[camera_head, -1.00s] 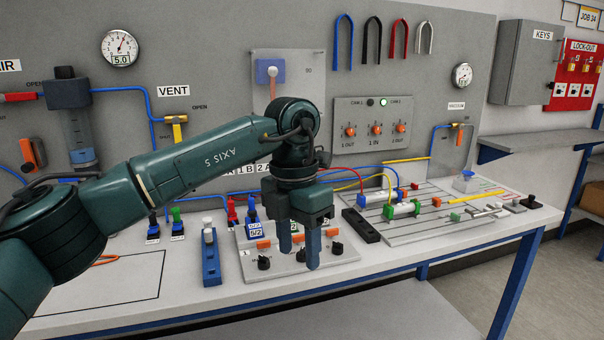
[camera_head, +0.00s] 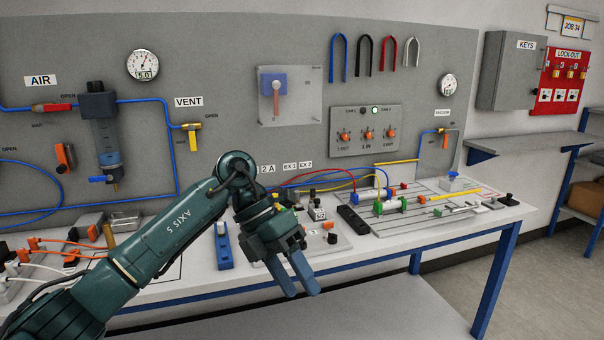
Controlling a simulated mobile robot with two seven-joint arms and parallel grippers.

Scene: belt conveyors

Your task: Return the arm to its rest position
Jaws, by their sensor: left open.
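My left arm, dark green and marked "AXIS 5", reaches in from the lower left. My left gripper (camera_head: 299,287) hangs in front of the bench's near edge. Its two blue-grey fingers point down and a little right, apart and with nothing between them. The gripper's body covers part of the grey valve plate (camera_head: 338,244) on the bench. My right gripper is not in view.
The white bench (camera_head: 200,287) runs across below a grey wall panel (camera_head: 222,60). A blue block (camera_head: 223,246) stands close left of my gripper, and a black block (camera_head: 353,219) lies to its right. Cables and fittings (camera_head: 60,245) crowd the left. Open floor lies to the right.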

